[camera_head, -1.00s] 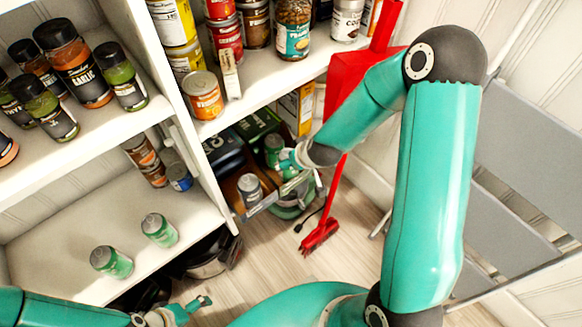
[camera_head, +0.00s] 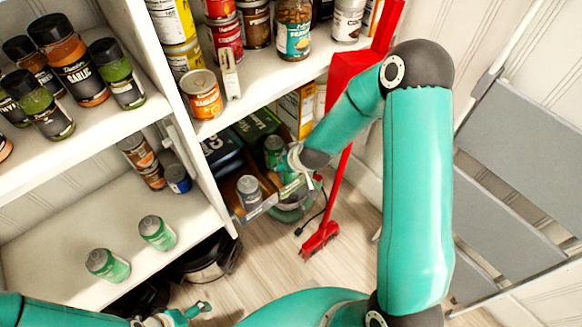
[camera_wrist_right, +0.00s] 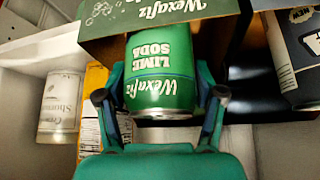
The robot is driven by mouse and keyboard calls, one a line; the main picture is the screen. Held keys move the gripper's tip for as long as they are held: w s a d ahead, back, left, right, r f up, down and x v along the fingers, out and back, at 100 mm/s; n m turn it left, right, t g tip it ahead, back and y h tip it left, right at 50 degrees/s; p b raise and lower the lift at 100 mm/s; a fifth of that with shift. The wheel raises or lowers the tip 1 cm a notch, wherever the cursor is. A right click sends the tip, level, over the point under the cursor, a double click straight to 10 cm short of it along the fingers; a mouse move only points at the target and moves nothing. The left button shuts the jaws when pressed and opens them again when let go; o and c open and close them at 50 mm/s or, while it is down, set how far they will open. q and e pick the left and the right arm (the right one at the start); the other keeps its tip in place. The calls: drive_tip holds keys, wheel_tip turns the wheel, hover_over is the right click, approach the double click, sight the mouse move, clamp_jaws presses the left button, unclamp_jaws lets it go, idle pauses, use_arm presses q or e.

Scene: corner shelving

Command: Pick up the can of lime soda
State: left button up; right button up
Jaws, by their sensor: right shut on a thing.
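The green lime soda can (camera_wrist_right: 161,75) is upside down in the right wrist view, with its label readable. My right gripper (camera_wrist_right: 160,100) is shut on it, one finger on each side. The can's far end is hidden inside a green Wexafiz carton (camera_wrist_right: 110,22). In the head view, a green can (camera_head: 274,148) shows beside my right gripper (camera_head: 292,172), low in the corner shelving. My left gripper (camera_head: 190,312) is at the bottom left, away from the can; its finger opening is unclear.
Two green cans (camera_head: 107,265) (camera_head: 157,232) stand on the lower left shelf. A grey-topped can (camera_head: 249,190) stands in a tray left of my right gripper. The shelf (camera_head: 262,95) above holds jars and tins.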

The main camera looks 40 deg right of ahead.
drive_tip(key=c, duration=0.6)
drive_tip(key=shift+r, duration=0.1)
